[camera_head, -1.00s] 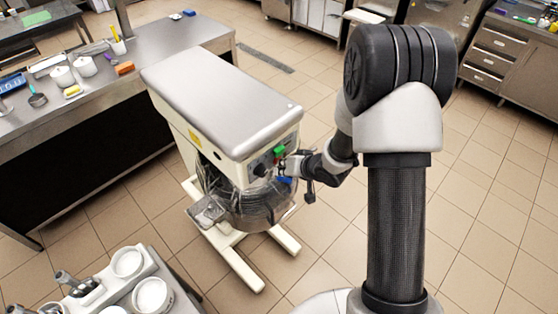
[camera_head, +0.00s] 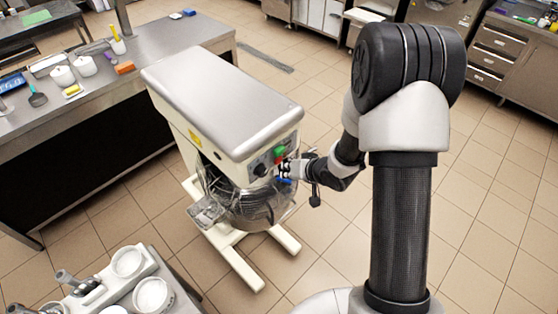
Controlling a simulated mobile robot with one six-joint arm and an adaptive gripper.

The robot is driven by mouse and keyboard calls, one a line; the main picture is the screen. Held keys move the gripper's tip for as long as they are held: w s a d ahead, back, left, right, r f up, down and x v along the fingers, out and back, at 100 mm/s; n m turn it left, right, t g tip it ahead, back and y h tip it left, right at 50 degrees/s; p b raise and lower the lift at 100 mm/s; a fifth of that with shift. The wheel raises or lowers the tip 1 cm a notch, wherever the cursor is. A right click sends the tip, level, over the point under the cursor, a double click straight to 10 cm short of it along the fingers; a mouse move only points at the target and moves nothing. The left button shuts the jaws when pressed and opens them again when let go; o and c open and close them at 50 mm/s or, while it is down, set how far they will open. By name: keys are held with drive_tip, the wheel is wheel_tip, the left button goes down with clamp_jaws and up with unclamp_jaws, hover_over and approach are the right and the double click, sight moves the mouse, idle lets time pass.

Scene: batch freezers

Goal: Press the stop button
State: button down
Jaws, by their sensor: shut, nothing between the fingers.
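A cream mixer-like machine with a grey metal top (camera_head: 215,95) stands on the tiled floor left of my arm. Its front control panel (camera_head: 265,160) faces right and carries a dark knob (camera_head: 260,170), a green piece (camera_head: 279,150) and a small red piece (camera_head: 278,159), which looks like the stop button but is tiny. My gripper (camera_head: 285,168) is at the right edge of this panel, shut and empty, very close to the red piece. I cannot tell whether it touches. A blue piece (camera_head: 286,181) shows just below the gripper.
A wire-guarded bowl (camera_head: 250,205) sits under the panel, and the machine's cream base legs (camera_head: 240,265) reach forward. A steel counter (camera_head: 150,55) stands behind on the left. A cart with white containers (camera_head: 150,295) is at bottom left. Floor to the right is clear.

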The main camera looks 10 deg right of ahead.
drive_tip(key=shift+s+d, duration=0.75)
drive_tip(key=shift+s, duration=0.3)
drive_tip(key=shift+s+d, duration=0.75)
drive_tip(key=shift+s, duration=0.25)
drive_tip(key=s+d+r+h+b, duration=0.4)
drive_tip(key=d+r+h+b, duration=0.25)
drive_tip(key=r, duration=0.45)
drive_tip(key=s+a+g+y+b, duration=0.1)
drive_tip(key=s+a+b, duration=0.2)
drive_tip(key=s, duration=0.7)
drive_tip(key=s+a+r+n+g+y+b, duration=0.1)
drive_tip(key=s+a+b, duration=0.3)
drive_tip(key=s, duration=0.7)
drive_tip(key=shift+s+r+g, duration=0.2)
drive_tip(key=shift+r+g, duration=0.05)
drive_tip(key=shift+g, duration=0.25)
